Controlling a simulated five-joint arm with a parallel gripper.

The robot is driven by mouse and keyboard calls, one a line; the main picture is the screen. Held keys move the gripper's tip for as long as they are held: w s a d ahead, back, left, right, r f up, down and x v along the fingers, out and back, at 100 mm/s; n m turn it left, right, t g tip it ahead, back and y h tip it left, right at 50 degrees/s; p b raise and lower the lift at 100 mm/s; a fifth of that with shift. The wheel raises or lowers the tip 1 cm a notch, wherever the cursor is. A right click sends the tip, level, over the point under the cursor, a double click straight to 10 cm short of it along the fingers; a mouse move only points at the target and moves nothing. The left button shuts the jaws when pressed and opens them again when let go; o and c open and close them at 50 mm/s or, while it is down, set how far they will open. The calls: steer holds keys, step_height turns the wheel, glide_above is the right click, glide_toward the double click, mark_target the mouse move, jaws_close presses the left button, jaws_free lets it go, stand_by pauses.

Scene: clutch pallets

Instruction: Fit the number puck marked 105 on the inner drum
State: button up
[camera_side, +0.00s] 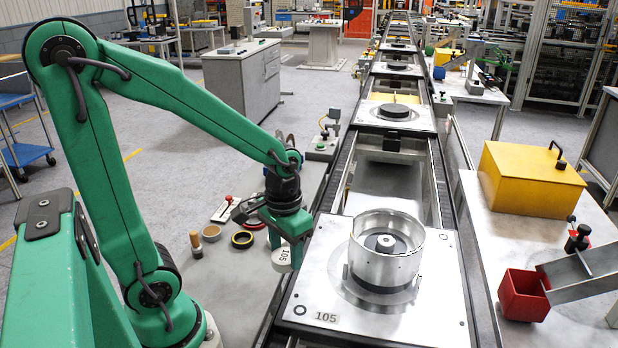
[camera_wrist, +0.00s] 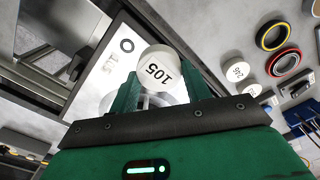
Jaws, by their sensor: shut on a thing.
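The white number puck (camera_side: 287,259) shows the marking 105. In the wrist view the puck (camera_wrist: 160,70) has its marked face to the camera, between the two green fingers. My gripper (camera_side: 280,238) is shut on it, above the bench left of the nearest pallet (camera_side: 440,306). The wrist view shows the gripper (camera_wrist: 160,88) too. The pallet plate is also marked 105. A silver open-topped drum (camera_side: 372,268) stands upright on it, with a smaller inner drum (camera_side: 381,242) with a dark centre inside. The inner drum's lower part is hidden by the outer wall. The puck is apart from both.
Two other marked pucks (camera_wrist: 236,69) lie near rings in the wrist view. A yellow box (camera_side: 525,180) and a red bin (camera_side: 523,295) stand on the right table. More pallets line the conveyor behind.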

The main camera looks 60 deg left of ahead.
steer(key=shift+w, duration=0.1)
steer(key=w+d+r, duration=1.2)
steer(key=w+d, duration=0.2)
steer(key=d, duration=0.1)
steer(key=shift+w+d, duration=0.25)
steer(key=shift+w, duration=0.15)
glide_above(387, 239)
step_height(387, 239, down, 7)
steer(key=shift+r, duration=0.1)
steer(key=shift+f, duration=2)
steer(key=shift+f, duration=0.6)
